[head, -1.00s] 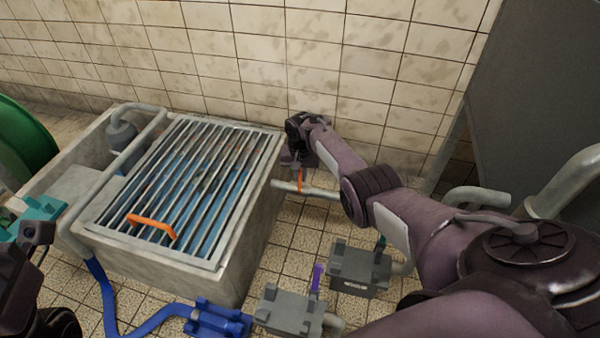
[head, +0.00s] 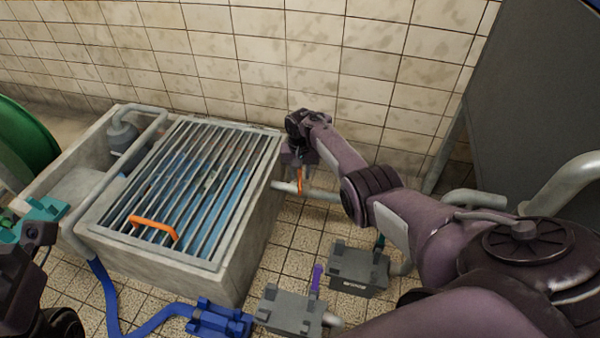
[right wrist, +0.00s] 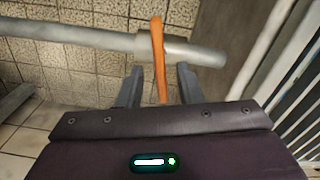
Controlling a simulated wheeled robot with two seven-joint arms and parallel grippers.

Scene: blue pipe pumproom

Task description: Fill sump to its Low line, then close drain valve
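The sump (head: 258,205) is a concrete basin with a slatted metal grate over most of its top. Blue water (head: 185,190) shows between the bars; I cannot make out a Low line. The drain valve's orange lever (head: 299,180) is on a grey pipe at the sump's right side. My right gripper (head: 299,168) is there. In the right wrist view, the lever (right wrist: 158,60) stands between the spread fingers of my right gripper (right wrist: 159,86), with gaps on both sides. My left gripper (head: 36,238) is at the lower left edge, its fingers unclear.
An orange handle (head: 152,226) is on the grate. A blue hose (head: 110,300) runs to a blue fitting (head: 219,320). Grey boxes (head: 291,310) (head: 358,268) stand on the floor, one beside a purple lever (head: 316,278). A tiled wall stands close behind the valve.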

